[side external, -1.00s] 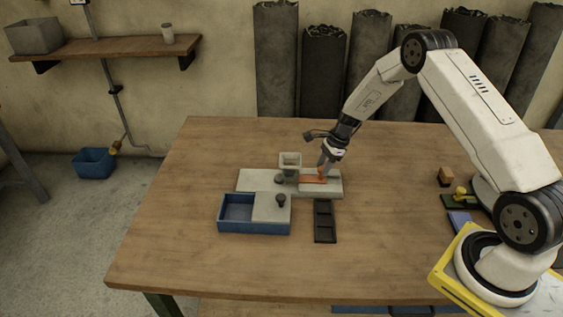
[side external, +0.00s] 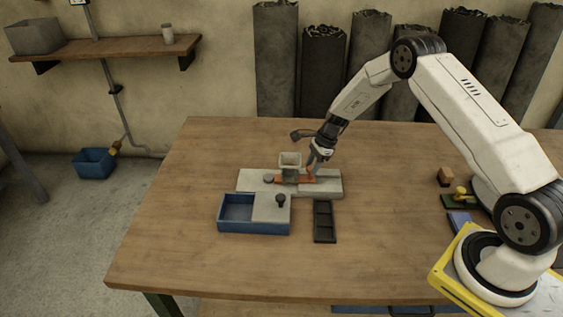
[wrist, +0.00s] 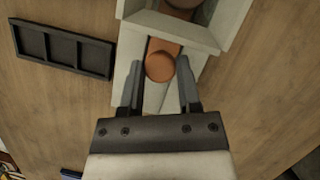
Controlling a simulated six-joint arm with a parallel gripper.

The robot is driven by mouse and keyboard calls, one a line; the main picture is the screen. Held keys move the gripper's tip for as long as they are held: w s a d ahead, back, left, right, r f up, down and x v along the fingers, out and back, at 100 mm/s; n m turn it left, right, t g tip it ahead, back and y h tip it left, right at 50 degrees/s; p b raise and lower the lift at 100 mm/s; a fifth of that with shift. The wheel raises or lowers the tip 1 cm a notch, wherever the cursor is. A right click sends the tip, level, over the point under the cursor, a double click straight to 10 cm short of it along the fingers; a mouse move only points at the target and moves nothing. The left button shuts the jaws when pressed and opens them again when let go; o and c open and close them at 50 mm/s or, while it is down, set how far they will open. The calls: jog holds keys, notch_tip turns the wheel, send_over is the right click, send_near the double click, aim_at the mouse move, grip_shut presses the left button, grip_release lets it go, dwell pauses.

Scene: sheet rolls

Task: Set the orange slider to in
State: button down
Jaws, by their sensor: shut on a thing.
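The orange slider (side external: 291,180) lies in the channel of a pale grey block (side external: 329,186) on the table. Its left part runs under a square grey hopper (side external: 290,160). My gripper (side external: 312,173) is shut on the slider's upright round knob, right of the hopper. In the wrist view the orange slider (wrist: 164,46) runs up into the hopper frame (wrist: 213,32), and the fingers of my gripper (wrist: 160,80) stand on both sides of the knob. A small grey disc (side external: 268,178) lies on the block left of the hopper.
A blue box (side external: 236,228) with a grey sliding lid and dark knob stands in front of the block. A black compartment tray (side external: 324,222) lies to its right; it also shows in the wrist view (wrist: 62,50). Small items lie near my base. The table's left side is clear.

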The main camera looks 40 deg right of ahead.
jog(key=shift+c, duration=2)
grip_release()
jog(key=shift+w+a+r, duration=0.1)
jog(key=shift+w+a, duration=0.15)
jog(key=shift+o, duration=0.5)
jog(key=shift+s+d, duration=0.1)
jog(key=v, duration=0.7)
jog(key=shift+d+r, duration=0.15)
jog(key=shift+r, duration=0.15)
jog(key=shift+s, duration=0.1)
jog(key=s+a+r+n+h, duration=0.1)
jog(key=s+a+r+n, duration=0.2)
jog(key=s+a+n, duration=0.2)
jog(key=s+a+r+n+h, duration=0.1)
jog(key=s+a+r+n, duration=0.3)
jog(key=s+n, duration=0.6)
jog(key=s+a+r+n+t+h, duration=0.1)
jog(key=s+a+r+n+h, duration=0.1)
jog(key=s+a+r+n, duration=0.2)
jog(key=s+a+n, duration=0.1)
jog(key=s+n, duration=0.2)
jog(key=s, duration=0.1)
jog(key=shift+a, duration=0.3)
